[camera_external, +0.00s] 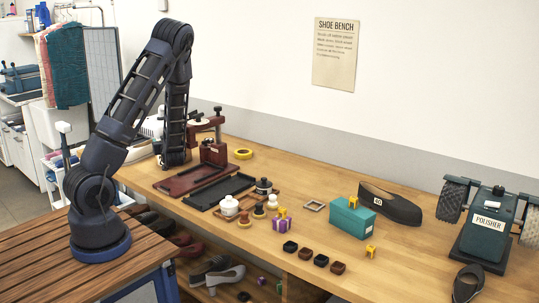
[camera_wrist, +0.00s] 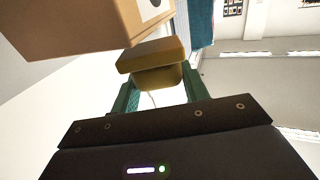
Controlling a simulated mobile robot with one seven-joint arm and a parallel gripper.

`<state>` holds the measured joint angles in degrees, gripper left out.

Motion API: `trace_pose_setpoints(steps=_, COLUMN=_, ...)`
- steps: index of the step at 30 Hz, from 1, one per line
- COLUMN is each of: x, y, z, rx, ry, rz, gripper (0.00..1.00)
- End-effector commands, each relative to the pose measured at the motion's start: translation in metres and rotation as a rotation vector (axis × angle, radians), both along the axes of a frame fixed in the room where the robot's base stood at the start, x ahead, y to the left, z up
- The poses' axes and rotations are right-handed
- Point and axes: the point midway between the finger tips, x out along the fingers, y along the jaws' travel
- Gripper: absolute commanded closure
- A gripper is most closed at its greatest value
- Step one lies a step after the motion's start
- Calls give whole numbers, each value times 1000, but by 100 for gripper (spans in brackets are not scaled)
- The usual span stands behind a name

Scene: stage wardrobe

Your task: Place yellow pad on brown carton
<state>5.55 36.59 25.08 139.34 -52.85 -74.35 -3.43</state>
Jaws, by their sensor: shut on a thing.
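The yellow pad (camera_wrist: 152,55) shows in the wrist view as a dull yellow block with a second yellow part against it. My gripper (camera_wrist: 158,84) is shut on it, with one green finger on each side. The brown carton (camera_wrist: 75,30) fills the upper left of the wrist view, close beside the pad; a white label with a dark spot shows on it. I cannot tell whether pad and carton touch. In the external view my arm bends down at the back left of the bench, and its fingers, the pad and the carton cannot be made out there.
A dark red press (camera_external: 207,127) stands right of my arm's lower end. A red tray (camera_external: 190,178) and a black tray (camera_external: 222,191) lie in front. Bottles, a teal box (camera_external: 352,218), a shoe (camera_external: 391,205) and a polisher (camera_external: 487,228) stand farther right on the wooden bench.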

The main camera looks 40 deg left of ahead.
Motion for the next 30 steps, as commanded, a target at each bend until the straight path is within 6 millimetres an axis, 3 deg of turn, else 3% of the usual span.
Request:
trace_pose_setpoints(steps=3, x=0, y=0, z=-11, rx=-1, ry=1, rz=1, gripper=77)
trace_pose_setpoints(steps=15, x=0, y=0, z=-14, rx=-1, ry=0, rz=0, gripper=77)
trace_pose_setpoints(steps=16, x=0, y=0, z=-14, rx=-1, ry=-1, rz=0, gripper=53)
trace_pose_setpoints(steps=19, x=0, y=0, z=-14, rx=-1, ry=-1, rz=0, gripper=34)
trace_pose_setpoints(steps=30, x=0, y=0, z=-12, rx=-2, ry=-1, rz=0, gripper=33)
